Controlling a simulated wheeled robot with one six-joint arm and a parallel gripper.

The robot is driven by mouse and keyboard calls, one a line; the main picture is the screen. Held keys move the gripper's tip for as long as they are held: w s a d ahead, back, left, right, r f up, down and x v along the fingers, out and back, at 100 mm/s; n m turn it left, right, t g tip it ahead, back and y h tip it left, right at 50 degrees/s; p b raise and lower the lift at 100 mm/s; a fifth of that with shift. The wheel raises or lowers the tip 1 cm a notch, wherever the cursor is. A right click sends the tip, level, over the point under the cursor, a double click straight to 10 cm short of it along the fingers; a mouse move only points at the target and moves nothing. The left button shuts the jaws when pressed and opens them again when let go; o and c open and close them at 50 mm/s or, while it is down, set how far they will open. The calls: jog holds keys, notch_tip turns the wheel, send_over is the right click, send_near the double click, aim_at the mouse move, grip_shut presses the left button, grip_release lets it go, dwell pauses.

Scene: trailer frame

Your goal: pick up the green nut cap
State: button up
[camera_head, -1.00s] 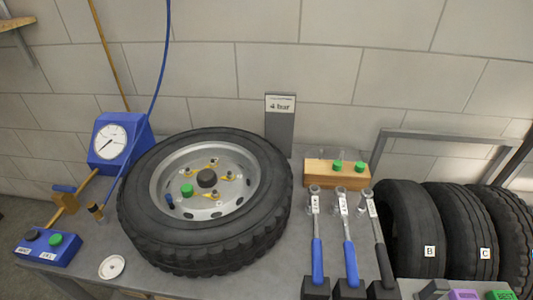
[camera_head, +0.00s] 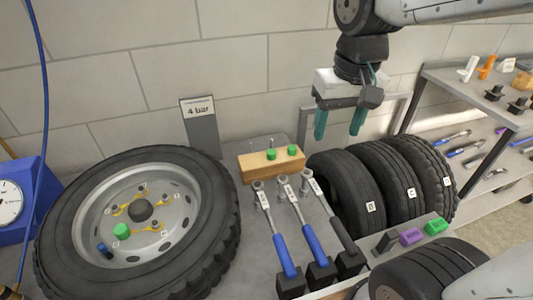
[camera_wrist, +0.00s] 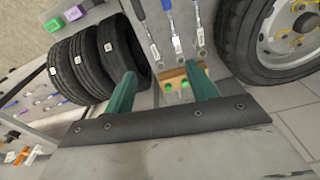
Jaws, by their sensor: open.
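Two green nut caps stand on a wooden block (camera_head: 258,172), one near its middle (camera_head: 271,154) and one near its right end (camera_head: 292,150). Another green cap (camera_head: 121,231) sits on the wheel's hub face among the studs. My gripper (camera_head: 339,132) is open and empty, with teal fingers pointing down, above and to the right of the block, over the standing tyres. In the wrist view, my gripper (camera_wrist: 160,70) has the block and its two green caps (camera_wrist: 168,88) visible between and beyond its fingers.
The big wheel (camera_head: 210,220) lies flat at left. A "4 bar" sign (camera_head: 200,125) stands behind. Purple (camera_head: 411,236) and green blocks (camera_head: 436,226) lie at front right.

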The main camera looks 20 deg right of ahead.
jog(key=w+a+f+m, duration=0.1)
jog(key=w+f, duration=0.3)
jog(key=w, duration=0.7)
jog(key=m+g, duration=0.1)
jog(key=m, duration=0.1)
send_over(271, 151)
jog(key=f, duration=2)
jog(key=shift+s+a, duration=0.15)
jog(key=shift+s, duration=0.1)
jog(key=f, duration=0.5)
jog(key=shift+w+d+f, duration=0.1)
jog(key=shift+d+f, duration=0.1)
jog(key=shift+f, duration=0.1)
jog(key=c, duration=1.1)
